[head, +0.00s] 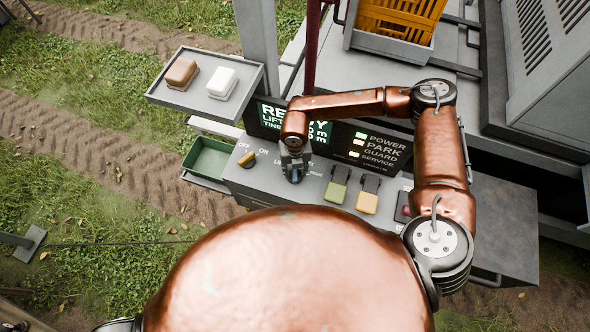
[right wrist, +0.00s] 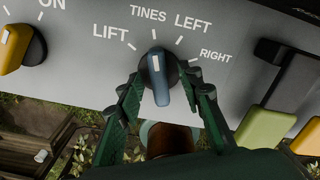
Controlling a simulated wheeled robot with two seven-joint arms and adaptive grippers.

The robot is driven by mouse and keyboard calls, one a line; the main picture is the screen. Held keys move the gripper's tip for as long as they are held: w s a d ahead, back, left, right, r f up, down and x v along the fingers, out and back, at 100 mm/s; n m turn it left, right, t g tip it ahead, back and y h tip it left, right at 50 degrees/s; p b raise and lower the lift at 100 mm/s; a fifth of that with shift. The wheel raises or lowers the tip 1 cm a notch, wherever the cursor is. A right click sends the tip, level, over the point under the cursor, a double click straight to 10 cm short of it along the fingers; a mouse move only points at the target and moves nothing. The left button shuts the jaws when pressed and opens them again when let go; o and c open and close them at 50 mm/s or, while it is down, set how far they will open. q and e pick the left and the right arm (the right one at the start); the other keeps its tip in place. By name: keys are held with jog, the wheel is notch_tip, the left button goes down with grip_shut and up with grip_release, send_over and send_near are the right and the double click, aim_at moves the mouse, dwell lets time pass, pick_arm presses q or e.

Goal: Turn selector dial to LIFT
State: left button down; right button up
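The selector dial (right wrist: 158,82) is a blue knob with a white mark on a dark round base, seen in the right wrist view. Its mark points up at the TINES tick, between LIFT on the left and LEFT on the right. My right gripper (right wrist: 164,84) has its green fingers on either side of the knob, with gaps showing between fingers and knob, so it looks open. In the head view my right gripper (head: 294,170) is over the control panel (head: 325,190) and hides most of the dial. My left gripper is not in view.
A yellow OFF/ON knob (head: 247,160) is left of the dial. A green switch (head: 336,192) and a yellow switch (head: 367,201) are to the right. Behind are a READY screen (head: 318,132) and a POWER/PARK display (head: 370,147). A grey tray (head: 190,98) holds brown and white blocks.

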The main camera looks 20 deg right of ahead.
jog(key=shift+f, duration=0.4)
jog(key=shift+c, duration=0.4)
grip_shut()
